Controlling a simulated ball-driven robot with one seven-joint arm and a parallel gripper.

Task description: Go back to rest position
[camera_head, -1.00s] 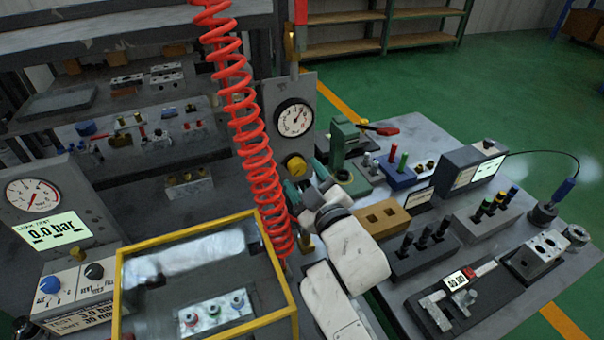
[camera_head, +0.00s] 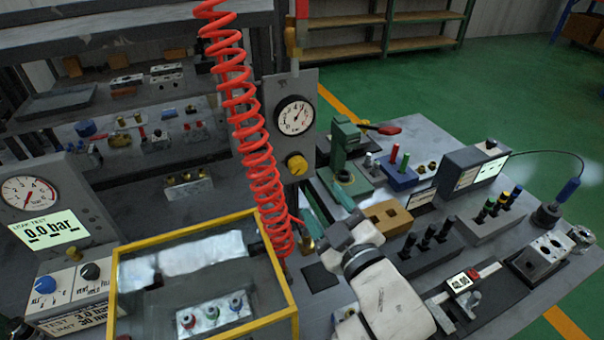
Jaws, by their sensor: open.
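My white arm reaches in from the bottom of the head view. My gripper (camera_head: 318,196) is at its end, pointing away over the bench. Its two teal fingers are spread apart, and I see nothing held between them. It is above the bench in front of the green press (camera_head: 345,160), left of the tan block with square holes (camera_head: 386,217). The gap between gripper and bench is hard to judge.
A yellow-framed clear box (camera_head: 285,270) holding a valve block (camera_head: 213,313) stands left of my arm. A caliper (camera_head: 462,290) and black-pin rack (camera_head: 427,252) lie close right.

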